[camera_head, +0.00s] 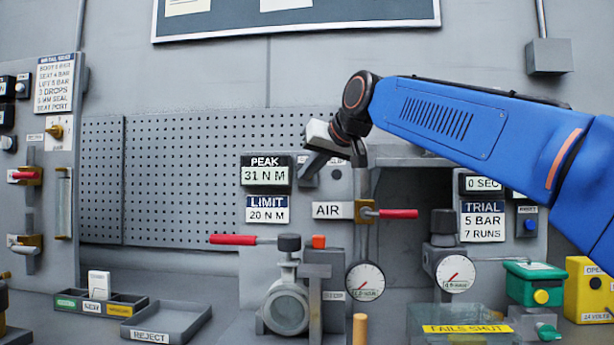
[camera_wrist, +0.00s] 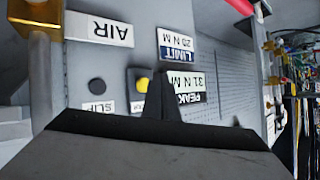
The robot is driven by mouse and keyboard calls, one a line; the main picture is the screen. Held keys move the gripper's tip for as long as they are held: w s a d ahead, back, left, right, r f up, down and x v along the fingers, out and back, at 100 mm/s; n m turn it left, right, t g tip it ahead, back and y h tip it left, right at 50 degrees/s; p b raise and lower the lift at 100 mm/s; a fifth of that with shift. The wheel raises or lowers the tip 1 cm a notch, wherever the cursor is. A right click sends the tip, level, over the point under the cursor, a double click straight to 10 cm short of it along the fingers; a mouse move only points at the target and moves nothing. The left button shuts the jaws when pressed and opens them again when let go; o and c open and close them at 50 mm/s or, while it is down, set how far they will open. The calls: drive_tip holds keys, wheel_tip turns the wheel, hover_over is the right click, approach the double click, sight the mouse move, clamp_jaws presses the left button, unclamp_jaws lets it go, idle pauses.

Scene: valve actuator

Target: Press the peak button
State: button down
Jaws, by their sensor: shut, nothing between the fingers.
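The PEAK display reads 31 N M on the grey panel in the head view (camera_head: 266,174); it shows upside down in the wrist view (camera_wrist: 187,84). A yellow round button (camera_wrist: 142,84) sits beside it in the wrist view, its label partly hidden by my gripper. In the head view my gripper covers that spot. My gripper (camera_head: 304,182) is shut and empty, just right of the PEAK display.
A dark button (camera_wrist: 97,87) labelled SLIP is close by. The LIMIT display (camera_head: 267,209) is below PEAK. The AIR label (camera_head: 328,210), a red-handled lever (camera_head: 397,213) and another red handle (camera_head: 233,239) stick out lower down. A pegboard (camera_head: 180,180) fills the left.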

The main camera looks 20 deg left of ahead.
drive_tip(key=shift+w+a, duration=0.1)
drive_tip(key=shift+w, duration=0.5)
drive_tip(key=shift+w, duration=0.2)
idle(1.6)
drive_tip(key=shift+w+a, duration=0.1)
drive_tip(key=shift+w, duration=0.1)
drive_tip(key=shift+w+a, duration=0.15)
drive_tip(key=shift+w, duration=0.4)
idle(1.0)
drive_tip(key=shift+s, duration=0.1)
drive_tip(key=shift+s+d, duration=0.25)
drive_tip(key=shift+s, duration=0.6)
drive_tip(key=shift+s+d, duration=0.2)
drive_tip(key=shift+s, duration=0.6)
drive_tip(key=shift+s+d, duration=0.15)
drive_tip(key=shift+s, duration=0.7)
drive_tip(key=shift+s+d, duration=0.2)
drive_tip(key=shift+s, duration=0.6)
